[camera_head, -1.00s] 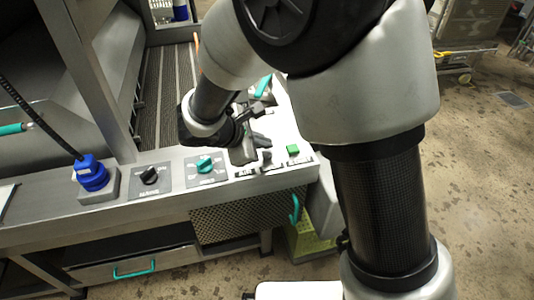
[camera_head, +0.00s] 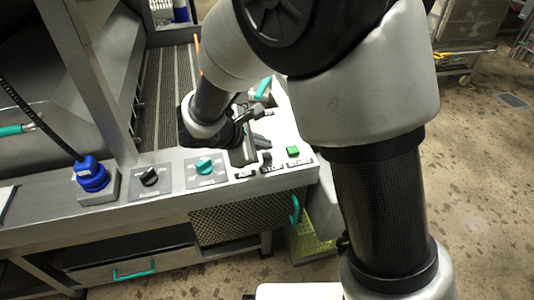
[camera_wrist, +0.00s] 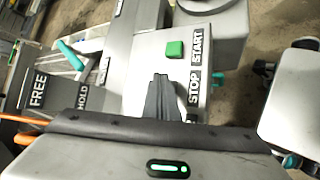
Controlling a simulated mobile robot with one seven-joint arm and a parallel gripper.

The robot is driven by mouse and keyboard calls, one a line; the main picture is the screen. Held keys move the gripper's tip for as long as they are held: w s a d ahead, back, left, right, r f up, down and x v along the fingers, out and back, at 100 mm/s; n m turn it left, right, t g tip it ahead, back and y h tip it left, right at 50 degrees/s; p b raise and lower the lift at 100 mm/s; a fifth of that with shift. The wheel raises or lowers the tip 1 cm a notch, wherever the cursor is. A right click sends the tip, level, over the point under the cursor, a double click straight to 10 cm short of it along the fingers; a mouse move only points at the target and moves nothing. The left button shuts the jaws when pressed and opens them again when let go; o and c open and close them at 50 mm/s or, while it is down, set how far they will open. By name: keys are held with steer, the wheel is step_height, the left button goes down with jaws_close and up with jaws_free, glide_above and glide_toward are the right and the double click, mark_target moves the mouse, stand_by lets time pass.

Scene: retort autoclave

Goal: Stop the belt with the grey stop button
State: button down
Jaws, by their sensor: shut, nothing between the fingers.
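The control panel (camera_head: 283,136) carries a green start button (camera_head: 293,151) and a STOP label (camera_head: 272,168). A small dark grey knob (camera_head: 265,157), which looks like the stop button, sits just above that label. My gripper (camera_head: 259,140) is over the panel, close behind this knob. In the wrist view my shut, empty fingers (camera_wrist: 163,92) point at the panel beside the STOP label (camera_wrist: 194,88). The start button (camera_wrist: 175,49) shows beyond them. The stop button is not clear in the wrist view, and I cannot tell whether my fingers touch it.
A teal selector knob (camera_head: 204,165), a black selector knob (camera_head: 150,176) and a blue capped device (camera_head: 91,175) stand along the panel to the left. The dark ribbed belt (camera_head: 166,95) runs behind. The wrist view also shows FREE (camera_wrist: 38,90) and HOLD labels.

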mark_target(264, 157)
stand_by(0.7)
steer(key=shift+f+b, duration=0.45)
steer(key=shift+b, duration=0.1)
steer(key=shift+f+b, duration=0.5)
stand_by(0.4)
steer(key=shift+r, duration=0.15)
steer(key=shift+r+p, duration=0.7)
steer(key=shift+r, duration=0.1)
steer(key=shift+r+p, duration=1.85)
steer(key=shift+r, duration=0.7)
